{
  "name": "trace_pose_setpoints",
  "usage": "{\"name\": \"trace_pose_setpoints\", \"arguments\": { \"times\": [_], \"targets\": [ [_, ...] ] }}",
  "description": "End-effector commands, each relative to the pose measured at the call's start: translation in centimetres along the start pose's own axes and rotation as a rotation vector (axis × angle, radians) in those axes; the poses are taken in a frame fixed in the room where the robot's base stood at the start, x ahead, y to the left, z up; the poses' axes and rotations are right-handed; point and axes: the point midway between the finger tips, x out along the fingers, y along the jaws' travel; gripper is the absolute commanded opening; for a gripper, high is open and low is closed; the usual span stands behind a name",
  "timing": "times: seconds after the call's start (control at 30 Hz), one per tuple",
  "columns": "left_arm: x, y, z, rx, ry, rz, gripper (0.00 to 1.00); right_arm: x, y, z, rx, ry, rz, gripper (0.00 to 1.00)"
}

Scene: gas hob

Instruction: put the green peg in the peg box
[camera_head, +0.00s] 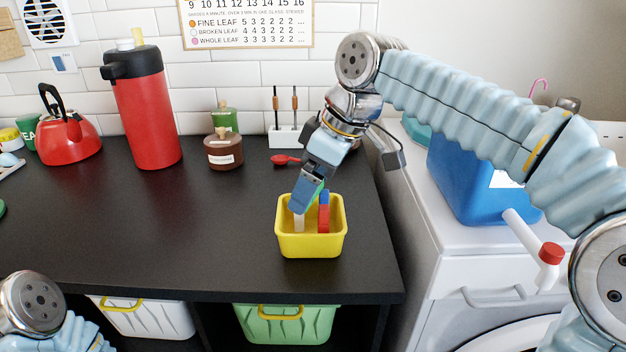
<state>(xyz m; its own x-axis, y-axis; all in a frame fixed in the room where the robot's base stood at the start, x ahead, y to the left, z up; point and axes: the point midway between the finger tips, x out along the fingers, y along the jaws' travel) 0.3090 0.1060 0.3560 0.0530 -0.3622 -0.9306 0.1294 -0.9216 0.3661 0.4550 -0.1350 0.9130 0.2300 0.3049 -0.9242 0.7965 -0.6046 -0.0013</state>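The yellow peg box (311,245) stands on the black counter near its right front. My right gripper (306,198) points down over the box's left part. A sliver of the green peg (313,190) shows between its fingers, which look shut on it. The fingers cover most of the green peg, and its lower end is hidden. My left arm shows only at the bottom left corner, and its gripper is out of view.
The counter's middle is clear. A blue container (465,180) sits on the white washer at right.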

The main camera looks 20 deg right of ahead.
Motion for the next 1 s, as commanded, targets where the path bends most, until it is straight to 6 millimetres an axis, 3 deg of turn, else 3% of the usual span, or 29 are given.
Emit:
{"name": "trace_pose_setpoints", "arguments": {
  "times": [0.1, 0.43, 0.8, 1.0],
  "targets": [
    [0.0, 0.0, 0.0, 0.000, 0.000, 0.000, 0.23, 0.0, 0.0, 0.0, 0.000, 0.000, 0.000, 1.00],
    [-0.2, 0.1, 0.0, 0.000, 0.000, 0.000, 0.23, -1.0, 0.0, -0.2, 0.000, 0.003, 0.002, 1.00],
    [-0.2, 0.1, 0.0, 0.000, 0.000, 0.000, 0.23, -9.2, 0.0, -0.3, -0.001, 0.003, 0.002, 1.00],
    [-0.2, 0.1, 0.0, 0.000, 0.000, 0.000, 0.23, -11.8, 0.0, -0.2, -0.001, 0.001, 0.001, 1.00]
  ]
}}
